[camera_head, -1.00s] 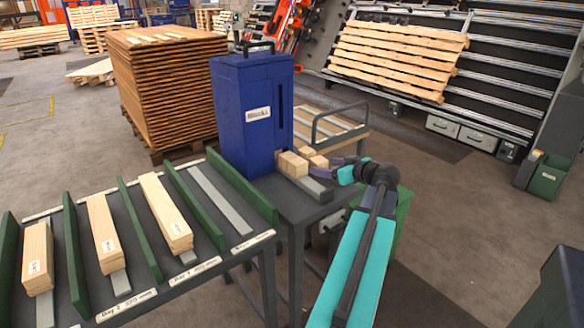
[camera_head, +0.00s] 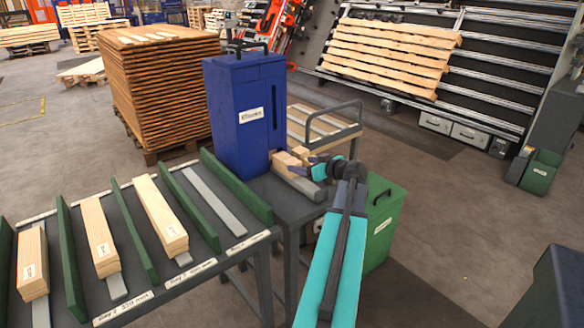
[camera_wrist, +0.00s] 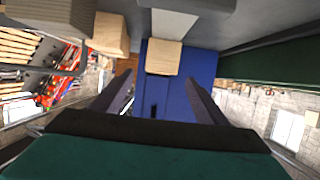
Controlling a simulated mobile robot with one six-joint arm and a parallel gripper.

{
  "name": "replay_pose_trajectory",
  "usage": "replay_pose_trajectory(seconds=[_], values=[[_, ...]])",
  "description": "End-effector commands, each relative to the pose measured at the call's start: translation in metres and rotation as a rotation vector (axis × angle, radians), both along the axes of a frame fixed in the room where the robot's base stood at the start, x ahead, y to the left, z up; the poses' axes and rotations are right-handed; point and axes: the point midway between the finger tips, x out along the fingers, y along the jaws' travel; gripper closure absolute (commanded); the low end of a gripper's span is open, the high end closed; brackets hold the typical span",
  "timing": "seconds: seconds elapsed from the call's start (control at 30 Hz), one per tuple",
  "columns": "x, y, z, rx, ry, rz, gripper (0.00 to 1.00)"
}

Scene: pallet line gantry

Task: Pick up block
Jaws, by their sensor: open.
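Small pale wooden blocks (camera_head: 284,161) stand at the foot of a blue dispenser box (camera_head: 238,130), on a dark table with a grey strip. In the wrist view, which looks upside down, one block (camera_wrist: 163,57) shows in front of the blue box (camera_wrist: 180,75), and other blocks (camera_wrist: 108,34) show at upper left. My gripper (camera_head: 303,167) is beside the blocks on their right in the head view. Its two dark fingers stand apart in the wrist view (camera_wrist: 157,92), with nothing held between them. My gripper partly hides the blocks in the head view.
A rack with green dividers (camera_head: 133,230) holds several stacks of boards at left. A tall stack of brown boards (camera_head: 165,85) stands behind. A cart with a handle (camera_head: 325,128) is behind the blocks. A green bin (camera_head: 382,225) stands right of the table.

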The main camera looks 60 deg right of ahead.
Motion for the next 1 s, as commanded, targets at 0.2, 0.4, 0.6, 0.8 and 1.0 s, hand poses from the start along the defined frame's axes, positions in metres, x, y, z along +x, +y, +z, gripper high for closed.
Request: replay_pose_trajectory(seconds=[0.2, 0.4, 0.6, 0.8, 1.0], values=[[0.004, -0.001, -0.001, 0.0, 0.0, 0.0, 0.33], [0.004, -0.001, -0.001, 0.0, 0.0, 0.0, 0.33], [0.015, -0.005, -0.005, 0.001, 0.001, 0.002, 0.33], [0.037, -0.011, -0.014, 0.001, 0.001, 0.003, 0.33], [0.05, -0.015, -0.02, 0.0, 0.0, 0.002, 0.33]])
